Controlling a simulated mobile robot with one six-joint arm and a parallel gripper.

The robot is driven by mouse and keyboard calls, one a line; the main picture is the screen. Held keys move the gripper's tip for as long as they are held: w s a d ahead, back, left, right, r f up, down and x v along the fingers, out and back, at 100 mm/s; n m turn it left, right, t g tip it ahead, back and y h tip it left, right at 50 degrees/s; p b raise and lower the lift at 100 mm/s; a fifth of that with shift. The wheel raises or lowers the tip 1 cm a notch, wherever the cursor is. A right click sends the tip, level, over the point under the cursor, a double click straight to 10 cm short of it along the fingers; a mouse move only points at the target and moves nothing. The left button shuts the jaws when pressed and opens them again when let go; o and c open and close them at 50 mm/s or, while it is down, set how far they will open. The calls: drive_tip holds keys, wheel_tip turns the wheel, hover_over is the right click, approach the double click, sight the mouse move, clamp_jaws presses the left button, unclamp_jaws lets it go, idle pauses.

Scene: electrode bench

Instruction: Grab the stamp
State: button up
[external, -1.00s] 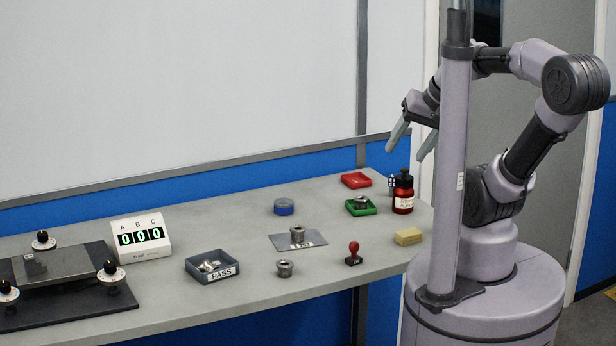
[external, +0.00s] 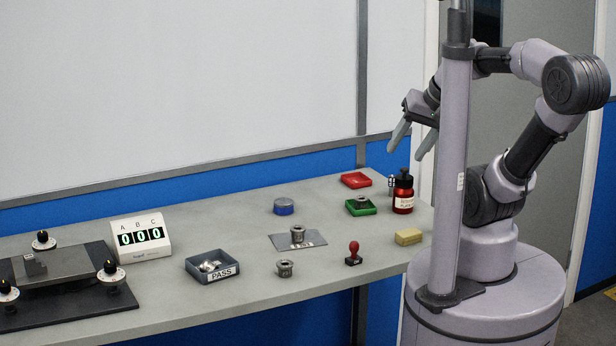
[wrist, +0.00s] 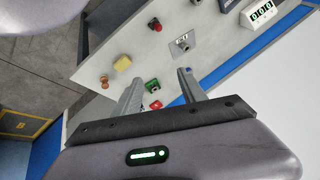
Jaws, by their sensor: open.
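The stamp (external: 353,254) has a red round knob on a dark base and stands upright near the front edge of the bench, left of the yellow sponge. In the wrist view the stamp (wrist: 155,24) shows small, near the upper bench edge and well beyond my fingertips.
A sponge (external: 408,237), a red bottle (external: 403,194), a green tray (external: 361,211) and a red tray (external: 356,180) are at the right end. A metal part (external: 285,268) and a plate (external: 313,238) are left of the stamp. Bare bench surrounds the stamp.

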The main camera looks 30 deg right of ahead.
drive_tip(key=n+g, duration=0.6)
drive_tip(key=n, duration=1.6)
hover_over(354, 254)
drive_tip(key=d, duration=0.1)
drive_tip(key=shift+h, duration=0.3)
drive_tip(key=f, duration=1.3)
drive_tip(key=w+f, duration=0.1)
drive_tip(key=f, duration=0.5)
drive_tip(key=shift+d+f+b, duration=0.2)
drive_tip(key=shift+f+b, duration=0.1)
drive_tip(key=shift+b, duration=0.1)
drive_tip(key=f+b, duration=0.1)
drive_tip(key=f, duration=0.1)
drive_tip(key=f+b, duration=0.1)
drive_tip(key=f, duration=0.1)
drive_tip(key=a+f+b, duration=0.1)
drive_tip(key=shift+s+f, duration=0.25)
drive_tip(key=shift+f, duration=0.15)
drive_tip(key=shift+r, duration=0.15)
clamp_jaws()
